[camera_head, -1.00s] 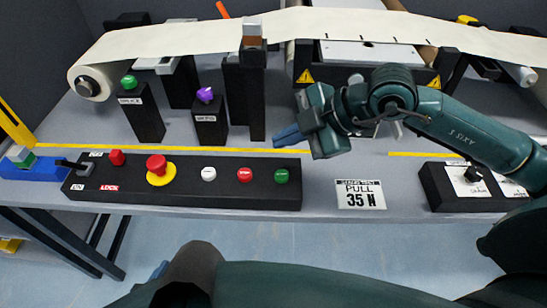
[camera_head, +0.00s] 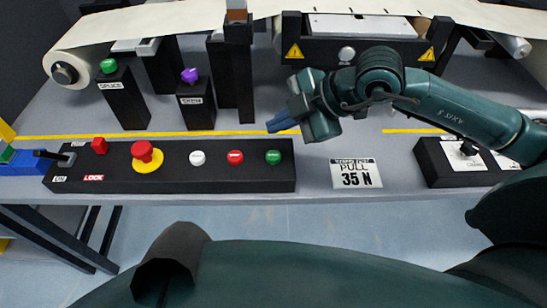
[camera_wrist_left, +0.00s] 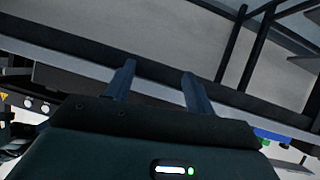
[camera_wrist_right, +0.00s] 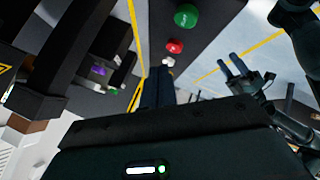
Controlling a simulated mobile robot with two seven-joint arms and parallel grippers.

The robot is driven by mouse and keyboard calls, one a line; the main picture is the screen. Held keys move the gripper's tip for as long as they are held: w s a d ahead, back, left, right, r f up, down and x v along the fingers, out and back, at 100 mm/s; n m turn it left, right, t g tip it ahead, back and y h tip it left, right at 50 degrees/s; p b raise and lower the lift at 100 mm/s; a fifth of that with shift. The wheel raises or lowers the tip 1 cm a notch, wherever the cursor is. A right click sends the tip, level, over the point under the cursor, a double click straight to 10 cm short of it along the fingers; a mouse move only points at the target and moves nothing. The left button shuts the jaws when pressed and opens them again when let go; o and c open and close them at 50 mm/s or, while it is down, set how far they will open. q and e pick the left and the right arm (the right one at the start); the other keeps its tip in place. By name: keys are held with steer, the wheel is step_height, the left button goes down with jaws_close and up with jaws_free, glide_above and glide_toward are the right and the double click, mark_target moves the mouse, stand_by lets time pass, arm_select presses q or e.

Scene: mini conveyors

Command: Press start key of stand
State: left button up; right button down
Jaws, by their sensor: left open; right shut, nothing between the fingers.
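A long black control box (camera_head: 215,178) lies along the table's front edge. Its right end has a round green button (camera_head: 273,157), a red one (camera_head: 235,157) and a white one (camera_head: 197,157); I cannot read their labels. My right gripper (camera_head: 274,125) is shut and empty, its blue fingertips above and behind the green button, apart from it. In the right wrist view the shut fingers (camera_wrist_right: 160,84) point along the box, with the green button (camera_wrist_right: 187,15) at the top. My left gripper (camera_wrist_left: 157,75) is open and empty below the table edge.
A red mushroom button on a yellow base (camera_head: 146,157), a small red button (camera_head: 99,145) and a lever (camera_head: 60,158) occupy the box's left part. Black posts with green (camera_head: 108,66) and purple (camera_head: 189,75) knobs stand behind. A "PULL 35 N" card (camera_head: 356,173) lies right.

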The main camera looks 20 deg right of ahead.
steer(key=b, duration=0.3)
glide_above(279, 156)
step_height(279, 156, down, 4)
steer(key=shift+f, duration=0.7)
arm_select(q)
steer(key=shift+a+f+n+t, duration=0.1)
steer(key=shift+f+n+t, duration=0.2)
steer(key=shift+f+t, duration=0.15)
steer(key=shift+f, duration=0.25)
stand_by(0.5)
steer(key=shift+f+b, duration=0.35)
steer(key=shift+b, duration=0.25)
arm_select(e)
steer(key=shift+f, duration=0.4)
